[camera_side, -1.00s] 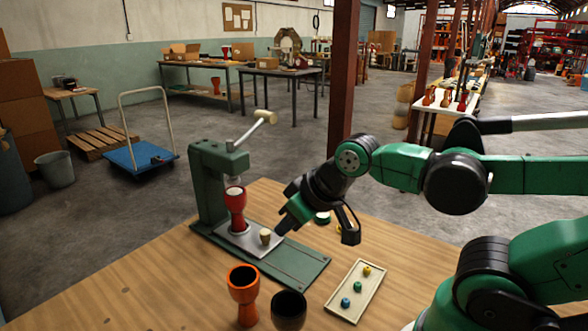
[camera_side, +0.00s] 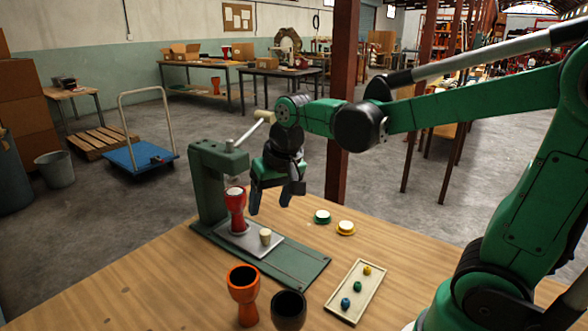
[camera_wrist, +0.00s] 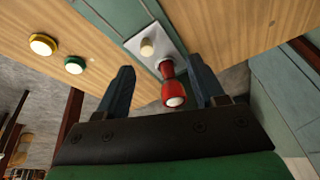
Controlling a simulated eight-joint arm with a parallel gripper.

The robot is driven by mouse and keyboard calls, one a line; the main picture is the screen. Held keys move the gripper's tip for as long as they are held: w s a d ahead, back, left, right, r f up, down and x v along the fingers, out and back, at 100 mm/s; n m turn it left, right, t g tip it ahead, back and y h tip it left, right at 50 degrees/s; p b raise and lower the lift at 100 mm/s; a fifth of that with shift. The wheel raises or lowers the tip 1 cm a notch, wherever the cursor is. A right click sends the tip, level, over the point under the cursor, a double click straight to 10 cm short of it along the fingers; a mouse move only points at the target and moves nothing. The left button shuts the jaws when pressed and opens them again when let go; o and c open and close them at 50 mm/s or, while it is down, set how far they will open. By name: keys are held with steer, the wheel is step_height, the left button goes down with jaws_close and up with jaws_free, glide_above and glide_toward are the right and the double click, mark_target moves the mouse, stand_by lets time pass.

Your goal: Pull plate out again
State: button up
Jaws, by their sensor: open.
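The metal plate (camera_side: 259,246) lies on the green base of the press (camera_side: 207,185), with a small tan knob (camera_side: 265,236) standing on it. A red goblet drum (camera_side: 236,209) with a pale top stands on the plate under the press head. My gripper (camera_side: 269,204) is open and empty, pointing down above and to the right of the drum, apart from the knob. In the wrist view the plate (camera_wrist: 136,44), the knob (camera_wrist: 147,47) and the red drum (camera_wrist: 172,88) show beyond my gripper (camera_wrist: 165,80), the drum between its fingers in the picture.
An orange drum (camera_side: 243,290) and a black one (camera_side: 289,309) stand at the table's front. A tray (camera_side: 336,300) holds coloured pegs. A green-rimmed disc (camera_side: 322,217) and a yellow-rimmed disc (camera_side: 346,228) lie to the right. The press lever (camera_side: 254,129) sticks up near my wrist.

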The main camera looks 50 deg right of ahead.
mark_target(265, 231)
steer(key=w+d+f+m+g, duration=0.1)
steer(key=w, duration=0.1)
steer(key=w+d+f+m+g, duration=0.1)
steer(key=f+m, duration=0.1)
steer(key=w+d+f+m+g, duration=0.1)
steer(key=w+d+f, duration=0.1)
steer(key=shift+w+f+m+g, duration=0.2)
steer(key=shift+w+m+g, duration=0.1)
steer(key=shift+f, duration=2.85)
jaws_close()
